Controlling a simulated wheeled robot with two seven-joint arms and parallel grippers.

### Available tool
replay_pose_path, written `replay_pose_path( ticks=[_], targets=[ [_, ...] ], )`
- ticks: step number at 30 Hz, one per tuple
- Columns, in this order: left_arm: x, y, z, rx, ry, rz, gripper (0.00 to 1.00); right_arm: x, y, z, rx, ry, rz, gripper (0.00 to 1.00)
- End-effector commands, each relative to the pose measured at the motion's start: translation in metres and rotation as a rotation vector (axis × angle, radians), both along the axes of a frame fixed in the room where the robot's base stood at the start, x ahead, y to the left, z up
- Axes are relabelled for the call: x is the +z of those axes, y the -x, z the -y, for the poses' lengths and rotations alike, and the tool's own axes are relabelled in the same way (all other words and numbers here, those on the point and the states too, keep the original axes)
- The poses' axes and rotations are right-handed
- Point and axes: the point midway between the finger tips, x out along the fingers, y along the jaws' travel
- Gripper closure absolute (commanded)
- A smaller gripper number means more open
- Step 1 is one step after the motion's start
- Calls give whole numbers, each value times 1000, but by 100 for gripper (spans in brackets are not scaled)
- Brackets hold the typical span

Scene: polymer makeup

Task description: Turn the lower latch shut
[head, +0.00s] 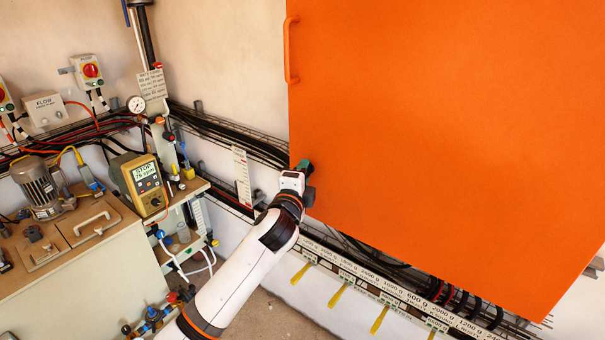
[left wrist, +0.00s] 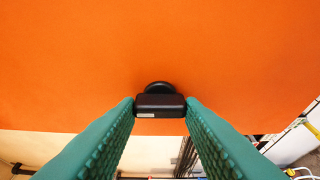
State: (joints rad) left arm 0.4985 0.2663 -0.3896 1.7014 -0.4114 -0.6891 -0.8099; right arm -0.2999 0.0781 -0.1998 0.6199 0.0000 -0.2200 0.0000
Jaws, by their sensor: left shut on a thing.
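The lower latch (left wrist: 160,105) is a black knob with a bar-shaped grip, near the lower edge of the large orange cabinet door (head: 450,120). In the left wrist view the latch's bar lies level, with a round black base behind it. My left gripper (left wrist: 160,108) is shut on the latch, one green ribbed finger at each end of the bar. In the head view my left gripper (head: 304,176) is at the door's lower left corner and mostly hides the latch. My right gripper is not in view.
An orange handle (head: 291,50) stands on the door's left edge. Left are a bench (head: 75,240) with a motor (head: 37,187), a yellow meter (head: 140,185) and a pressure gauge (head: 136,104). Cables and a labelled rail with yellow tags (head: 340,296) run along the wall below.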

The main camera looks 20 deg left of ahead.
Motion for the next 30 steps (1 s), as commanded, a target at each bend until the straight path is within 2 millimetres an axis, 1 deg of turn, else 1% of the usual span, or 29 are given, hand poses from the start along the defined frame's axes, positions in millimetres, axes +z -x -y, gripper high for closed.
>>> replay_pose_path(
  ticks=[8, 9, 12, 20, 23, 26, 30],
  targets=[
    [-1, 0, 0, 0, 4, -2, 88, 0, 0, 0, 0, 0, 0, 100],
    [-1, 0, 0, 0, 4, -2, 59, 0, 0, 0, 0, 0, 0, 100],
    [-1, 0, 0, 0, 3, -2, 44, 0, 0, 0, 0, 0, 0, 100],
    [0, 0, 0, 0, 1, -1, 44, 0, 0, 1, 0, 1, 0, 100],
    [-1, 4, 0, 0, 1, 0, 44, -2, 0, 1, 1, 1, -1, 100],
    [-2, 13, 1, -1, 0, 2, 44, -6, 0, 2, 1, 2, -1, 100],
    [-4, 37, 2, -3, 1, 1, 44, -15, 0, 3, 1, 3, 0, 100]
  ],
)
